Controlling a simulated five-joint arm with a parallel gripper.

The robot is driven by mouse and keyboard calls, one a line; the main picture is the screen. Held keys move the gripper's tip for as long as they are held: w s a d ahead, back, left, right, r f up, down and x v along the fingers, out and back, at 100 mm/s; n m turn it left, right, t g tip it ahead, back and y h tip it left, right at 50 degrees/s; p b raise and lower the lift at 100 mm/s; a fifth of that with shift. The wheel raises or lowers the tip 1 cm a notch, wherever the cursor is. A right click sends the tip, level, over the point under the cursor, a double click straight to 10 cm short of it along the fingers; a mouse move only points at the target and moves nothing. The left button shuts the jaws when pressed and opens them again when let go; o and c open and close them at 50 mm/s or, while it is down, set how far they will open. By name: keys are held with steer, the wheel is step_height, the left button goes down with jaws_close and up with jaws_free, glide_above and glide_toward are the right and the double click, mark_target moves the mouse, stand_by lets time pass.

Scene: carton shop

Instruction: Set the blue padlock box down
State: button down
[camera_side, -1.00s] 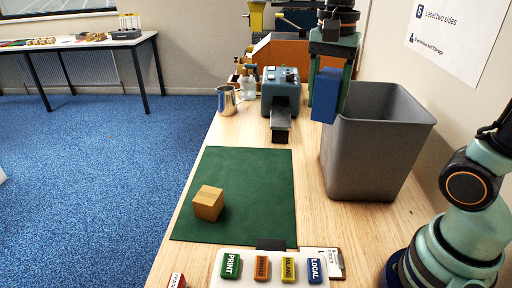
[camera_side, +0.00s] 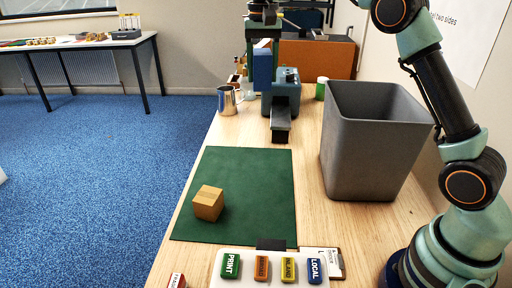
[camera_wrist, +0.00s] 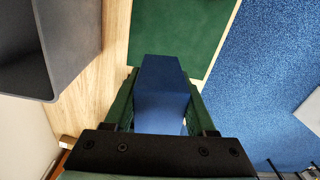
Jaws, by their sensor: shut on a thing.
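A grey open bin (camera_side: 372,150) stands at the right. The teal machine (camera_side: 281,92) and a metal jug (camera_side: 227,100) stand at the back. A brown carton (camera_side: 208,203) sits on the mat; much of the mat is bare. Several labelled blocks lie at the front.

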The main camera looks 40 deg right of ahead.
steer(key=w+d+f+n, duration=0.1)
steer(key=w+f+n, duration=0.2)
steer(key=w+f, duration=0.35)
step_height(320, 180, down, 20)
steer(key=shift+s+d, duration=0.1)
steer(key=shift+d, duration=0.05)
stand_by(0.5)
steer(key=shift+f, duration=0.1)
steer(key=shift+c, duration=1.1)
jaws_free()
steer(key=shift+f, duration=0.1)
step_height(320, 180, up, 12)
steer(key=shift+r, duration=0.2)
steer(key=shift+f, duration=0.1)
